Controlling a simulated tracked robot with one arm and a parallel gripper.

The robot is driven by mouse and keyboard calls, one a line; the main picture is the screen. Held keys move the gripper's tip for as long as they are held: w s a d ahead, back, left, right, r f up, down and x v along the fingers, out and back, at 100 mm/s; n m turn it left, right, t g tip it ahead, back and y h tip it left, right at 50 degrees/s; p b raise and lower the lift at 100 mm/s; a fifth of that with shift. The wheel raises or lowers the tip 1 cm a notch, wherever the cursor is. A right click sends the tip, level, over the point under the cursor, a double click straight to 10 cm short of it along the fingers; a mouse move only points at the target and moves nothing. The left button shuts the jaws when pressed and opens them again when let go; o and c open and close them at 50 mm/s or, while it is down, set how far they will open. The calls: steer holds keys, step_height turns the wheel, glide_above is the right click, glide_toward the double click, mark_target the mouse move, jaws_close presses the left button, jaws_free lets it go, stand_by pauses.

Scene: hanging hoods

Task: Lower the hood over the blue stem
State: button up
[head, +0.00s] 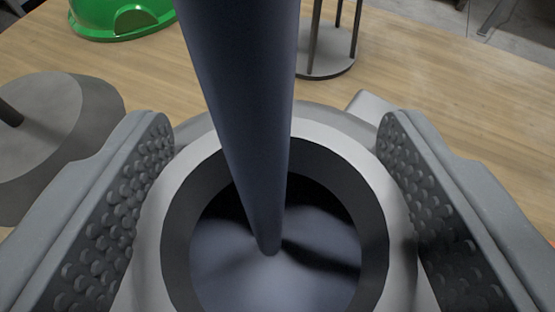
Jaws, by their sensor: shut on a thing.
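A dark blue stem (243,100) rises through the middle of the view, and its top is out of frame. Its foot meets a blue-grey round surface with dark shadows on it. A pale grey ring-shaped hood (365,165) with a dark inner wall surrounds the lower part of the stem. The stem shows inside the opening, apart from the near and side walls. My gripper (275,215) has one studded pad on each side of the hood and is shut on it. The hood's underside is hidden, so I cannot tell how high it sits.
A wooden table (440,80) lies underneath. A grey disc (45,110) with a dark rod stands at the left. A green rounded object (125,18) is at the top left. A round grey base with thin rods (325,65) stands behind the stem. The table at the right is clear.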

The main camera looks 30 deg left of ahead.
steer(key=shift+a+f, duration=0.1)
steer(key=shift+f, duration=0.1)
steer(key=shift+w+a+p, duration=0.15)
steer(key=shift+w+p, duration=0.15)
steer(key=shift+p, duration=0.1)
stand_by(0.7)
steer(key=shift+f, duration=0.35)
stand_by(0.8)
steer(key=o, duration=1.7)
steer(key=shift+s, duration=0.15)
